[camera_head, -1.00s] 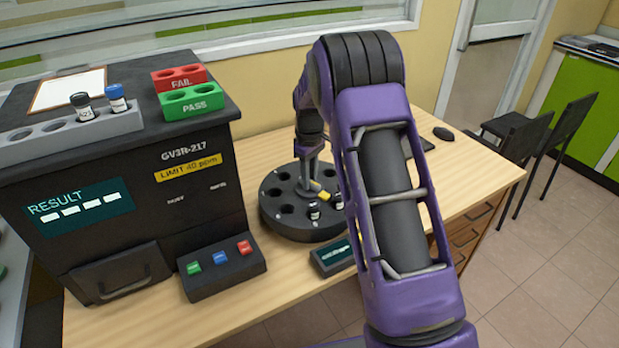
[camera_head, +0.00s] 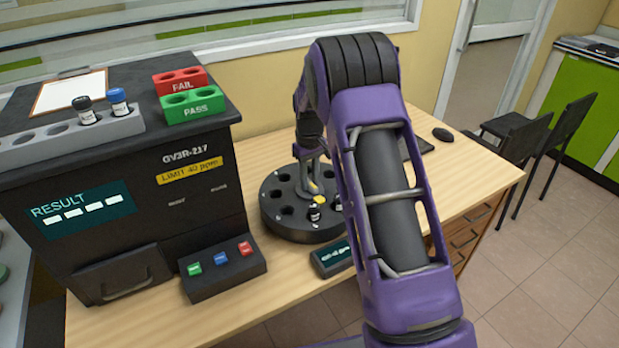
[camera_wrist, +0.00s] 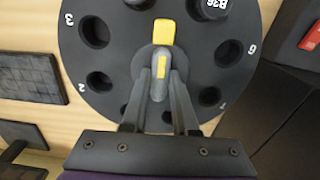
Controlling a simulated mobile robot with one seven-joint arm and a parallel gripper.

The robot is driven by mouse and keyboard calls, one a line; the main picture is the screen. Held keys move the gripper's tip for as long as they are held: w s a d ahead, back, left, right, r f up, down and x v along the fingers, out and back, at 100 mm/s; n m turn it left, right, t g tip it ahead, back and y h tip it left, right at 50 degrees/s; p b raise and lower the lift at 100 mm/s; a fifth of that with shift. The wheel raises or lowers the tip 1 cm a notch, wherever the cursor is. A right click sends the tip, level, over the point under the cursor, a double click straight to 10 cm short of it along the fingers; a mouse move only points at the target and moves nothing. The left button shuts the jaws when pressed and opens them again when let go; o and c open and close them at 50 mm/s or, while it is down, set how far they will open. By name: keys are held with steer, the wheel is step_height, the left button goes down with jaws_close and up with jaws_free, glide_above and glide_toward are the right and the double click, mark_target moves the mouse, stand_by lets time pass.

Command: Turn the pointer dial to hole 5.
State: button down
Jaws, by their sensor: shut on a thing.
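The pointer dial stands at the centre of a round black carousel (camera_head: 290,232) on the desk. Its yellow pointer tip (camera_wrist: 164,32) points up in the wrist view, between a hole at the top edge and the hole holding a vial marked B36 (camera_wrist: 208,8). Numbers 3, 2, 1 and 6 show on the rim; no 5 is visible. My gripper (camera_wrist: 159,82) is shut on the dial's grey knob (camera_wrist: 157,88), one finger on each side. In the head view the pointer tip (camera_head: 317,200) faces the front, near a black-capped vial (camera_head: 314,213). My arm partly hides the carousel.
A black analyser (camera_head: 140,200) stands left, with a button box (camera_head: 222,270) before it. A small display (camera_head: 333,258) lies in front of the carousel. Red FAIL (camera_head: 180,82) and green PASS (camera_head: 192,105) racks sit on the analyser. A mouse (camera_head: 442,134) lies behind right.

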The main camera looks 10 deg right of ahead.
mark_target(309, 182)
steer(key=m, duration=0.5)
steer(key=shift+p, duration=0.4)
steer(key=c, duration=0.7)
jaws_free()
step_height(309, 182, up, 18)
steer(key=shift+f+p, duration=0.25)
steer(key=shift+p, duration=0.6)
